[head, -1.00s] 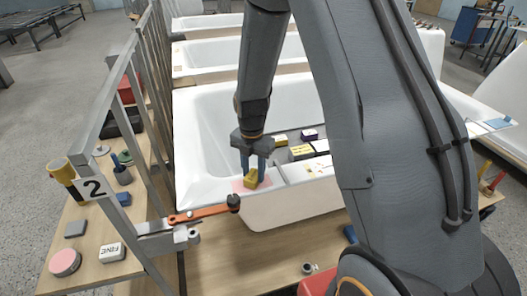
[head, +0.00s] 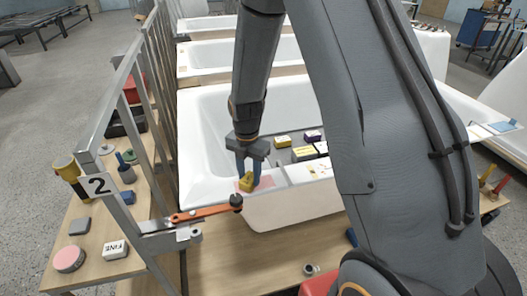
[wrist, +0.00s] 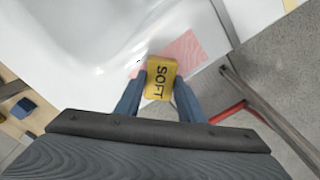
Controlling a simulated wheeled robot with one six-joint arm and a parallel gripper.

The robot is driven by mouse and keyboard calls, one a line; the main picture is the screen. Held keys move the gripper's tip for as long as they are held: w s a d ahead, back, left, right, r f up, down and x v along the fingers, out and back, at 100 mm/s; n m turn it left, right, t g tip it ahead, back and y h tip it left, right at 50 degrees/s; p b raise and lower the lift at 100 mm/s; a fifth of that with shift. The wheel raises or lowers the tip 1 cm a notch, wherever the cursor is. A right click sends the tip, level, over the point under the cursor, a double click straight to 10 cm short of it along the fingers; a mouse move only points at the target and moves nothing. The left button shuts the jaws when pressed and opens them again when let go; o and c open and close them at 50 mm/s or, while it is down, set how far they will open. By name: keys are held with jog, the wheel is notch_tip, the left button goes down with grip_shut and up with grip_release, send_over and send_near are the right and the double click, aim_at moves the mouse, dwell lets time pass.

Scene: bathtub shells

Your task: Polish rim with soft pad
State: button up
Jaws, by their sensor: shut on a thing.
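My gripper (head: 248,172) is shut on a yellow pad marked SOFT (wrist: 161,79). In the head view the yellow pad (head: 246,182) is between the blue fingers, at the near rim of the closest white bathtub (head: 300,205). A pink patch (wrist: 186,50) marks part of that rim; it also shows in the head view (head: 266,182). The pad overlaps the patch's edge in the wrist view. I cannot tell whether the pad touches the rim.
An orange-handled clamp (head: 205,213) sits just in front of the tub's near left corner. A metal rail frame (head: 115,100) stands on the left. A side bench holds a FINE block (head: 115,249) and a round pink pad (head: 69,259). Several labelled blocks lie on a dark tray inside the tub.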

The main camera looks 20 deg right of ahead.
jog(key=shift+a, duration=1.25)
jog(key=shift+d, duration=0.3)
jog(key=shift+d+p, duration=0.55)
jog(key=shift+d, duration=2.6)
jog(key=shift+s+d, duration=0.1)
jog(key=shift+d, duration=0.5)
notch_tip(320, 180, up, 8)
jog(key=p, duration=0.5)
